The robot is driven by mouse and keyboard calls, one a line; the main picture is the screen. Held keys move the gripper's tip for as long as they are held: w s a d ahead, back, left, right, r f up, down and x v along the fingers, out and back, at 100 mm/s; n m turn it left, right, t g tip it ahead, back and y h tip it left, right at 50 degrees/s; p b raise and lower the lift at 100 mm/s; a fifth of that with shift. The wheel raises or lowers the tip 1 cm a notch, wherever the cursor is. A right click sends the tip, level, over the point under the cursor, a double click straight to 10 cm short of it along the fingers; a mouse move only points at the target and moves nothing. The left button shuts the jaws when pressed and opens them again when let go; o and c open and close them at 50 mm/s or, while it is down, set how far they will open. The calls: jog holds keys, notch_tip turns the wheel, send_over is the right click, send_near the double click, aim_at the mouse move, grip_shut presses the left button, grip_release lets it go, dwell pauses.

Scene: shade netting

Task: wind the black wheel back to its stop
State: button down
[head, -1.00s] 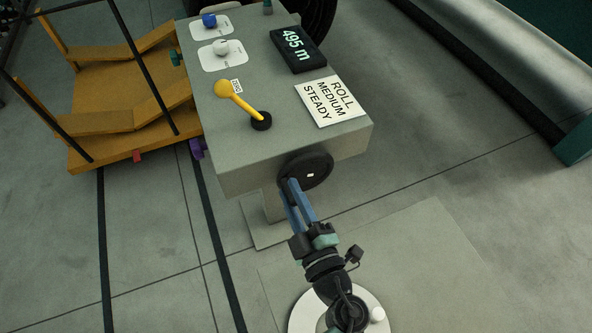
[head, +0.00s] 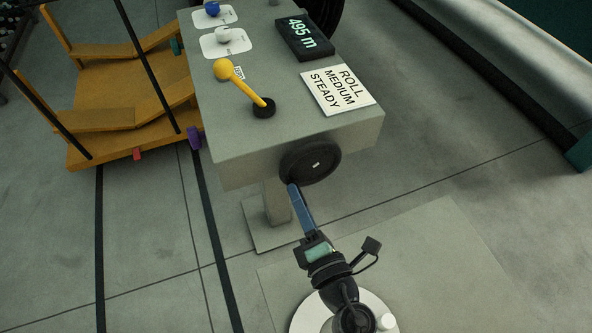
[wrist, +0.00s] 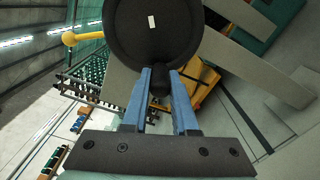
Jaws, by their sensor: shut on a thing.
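The black wheel (head: 322,160) is mounted on the near face of the grey console, with a small white mark near its centre. It also fills the top middle of the wrist view (wrist: 154,42). My gripper (head: 291,187) reaches up from below to the wheel's lower left edge. In the wrist view its blue fingers (wrist: 161,80) are shut on the wheel's dark handle (wrist: 180,92), which stands out at the rim. The fingertips partly hide the handle, and the head view does not show it clearly.
The grey console (head: 240,150) carries a yellow lever (head: 244,87), a display (head: 303,38) reading 495 m and a card (head: 338,89) reading ROLL MEDIUM STEADY. An orange cradle (head: 115,95) stands to the left.

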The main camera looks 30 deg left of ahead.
aim_at(331, 172)
jog(key=w+d+n+b, duration=0.1)
jog(key=n+b, duration=0.3)
jog(key=n, duration=0.1)
jog(key=w+d+f+n+b, duration=0.1)
jog(key=w+n+b, duration=0.1)
jog(key=n+b, duration=0.2)
jog(key=w+d+f+n+b, duration=0.1)
jog(key=w+d+n+b, duration=0.1)
jog(key=n+b, duration=0.2)
jog(key=shift+w+d+f+n+b, duration=0.1)
jog(key=shift+n+b, duration=0.05)
jog(key=shift+n, duration=0.75)
jog(key=shift+w+n+b, duration=0.1)
jog(key=shift+n+b, duration=0.05)
jog(key=shift+n, duration=0.75)
jog(key=n+b, duration=0.1)
jog(key=w+r+n+b, duration=0.1)
jog(key=n, duration=0.1)
jog(key=shift+d+n, duration=0.3)
jog(key=shift+d, duration=0.1)
jog(key=shift+w+d+r+n+b, duration=0.15)
jog(key=shift+r+n+b, duration=0.2)
jog(key=shift+n+b, duration=0.35)
jog(key=shift+r, duration=0.1)
jog(key=c, duration=0.7)
grip_release()
